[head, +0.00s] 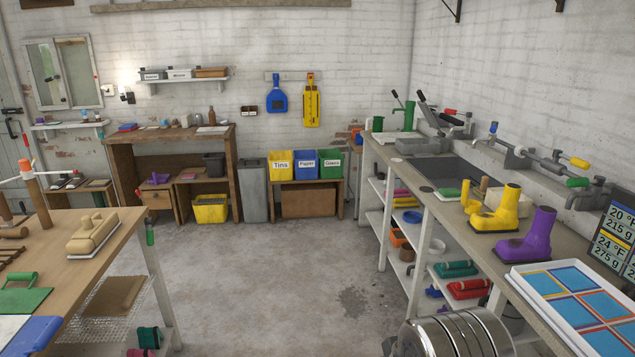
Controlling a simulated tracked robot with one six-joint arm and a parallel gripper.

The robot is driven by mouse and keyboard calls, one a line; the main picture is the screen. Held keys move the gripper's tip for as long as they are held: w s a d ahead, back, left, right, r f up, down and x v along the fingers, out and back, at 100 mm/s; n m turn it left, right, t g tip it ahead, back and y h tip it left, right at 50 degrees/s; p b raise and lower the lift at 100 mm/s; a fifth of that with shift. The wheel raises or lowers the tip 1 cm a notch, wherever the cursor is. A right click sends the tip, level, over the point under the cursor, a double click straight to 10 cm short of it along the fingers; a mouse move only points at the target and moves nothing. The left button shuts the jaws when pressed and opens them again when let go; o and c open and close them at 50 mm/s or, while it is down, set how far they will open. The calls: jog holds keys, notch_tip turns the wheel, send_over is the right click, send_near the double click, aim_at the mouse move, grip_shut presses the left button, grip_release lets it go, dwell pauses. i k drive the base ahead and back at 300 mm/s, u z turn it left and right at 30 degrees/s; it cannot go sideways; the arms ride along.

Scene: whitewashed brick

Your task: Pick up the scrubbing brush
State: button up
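What looks like the scrubbing brush (93,235) is a tan block with a raised knobbed grip and a pale underside. It lies on the wooden table (118,243) at the left of the head view, near the table's right edge. Its bristles are not clear from here. My gripper is not in view.
On the same table are a green-handled tool (22,293) and a blue item (38,329). The concrete floor (265,275) is clear between this table and the right-hand counter (440,203). Yellow (497,210) and purple (527,236) boots stand on the counter.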

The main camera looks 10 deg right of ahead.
aim_at(482, 190)
jog(key=z, duration=0.15)
jog(key=i, duration=1.45)
jog(key=z, duration=0.5)
jog(key=i, duration=1.9)
jog(key=z, duration=0.35)
